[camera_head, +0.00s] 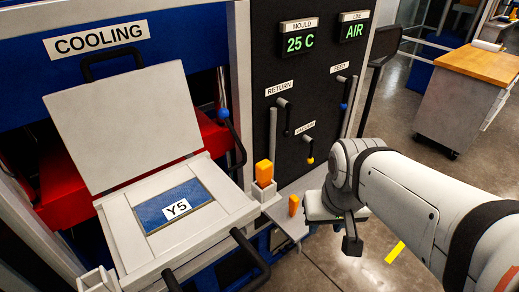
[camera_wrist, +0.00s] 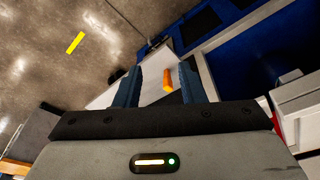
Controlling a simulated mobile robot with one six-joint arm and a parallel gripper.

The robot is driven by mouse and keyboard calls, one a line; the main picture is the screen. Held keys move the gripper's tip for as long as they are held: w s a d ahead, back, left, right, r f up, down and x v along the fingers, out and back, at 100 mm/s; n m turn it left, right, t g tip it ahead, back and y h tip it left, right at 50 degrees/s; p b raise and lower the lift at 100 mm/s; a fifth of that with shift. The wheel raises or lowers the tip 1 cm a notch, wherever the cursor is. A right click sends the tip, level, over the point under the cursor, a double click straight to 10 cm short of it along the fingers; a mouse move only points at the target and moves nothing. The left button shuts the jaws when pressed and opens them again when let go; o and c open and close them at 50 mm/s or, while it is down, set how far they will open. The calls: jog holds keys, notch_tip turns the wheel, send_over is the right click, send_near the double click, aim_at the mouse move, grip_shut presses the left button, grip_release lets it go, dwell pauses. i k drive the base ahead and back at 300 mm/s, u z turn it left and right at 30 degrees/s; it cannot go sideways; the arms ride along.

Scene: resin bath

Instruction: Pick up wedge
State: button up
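A small orange piece (camera_head: 293,205), which looks like the wedge, stands upright on a narrow pale shelf (camera_head: 291,224) right of the mould. A larger orange block (camera_head: 264,172) sits in a pale holder (camera_head: 264,191) just left of it. My gripper (camera_head: 352,240) is to the right of the shelf, pointing down, with a clear gap to the small piece. In the wrist view my gripper (camera_wrist: 158,68) is open and empty. The small orange piece (camera_wrist: 168,80) appears between the two blue fingers, beyond them, nearer the right one.
The mould frame with its blue Y5 panel (camera_head: 165,208) lies left, its pale lid (camera_head: 124,127) raised. Black handles (camera_head: 250,248) stick out in front. A black panel (camera_head: 290,70) with levers stands behind the shelf. Open floor (camera_head: 400,165) lies to the right, with a wooden-topped cart (camera_head: 480,64) beyond.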

aim_at(264, 169)
jog(key=z, duration=0.05)
jog(key=k, duration=0.7)
jog(key=u, duration=2.7)
jog(key=k, duration=0.85)
jog(key=z, duration=1.95)
jog(key=i, duration=1)
jog(key=z, duration=0.05)
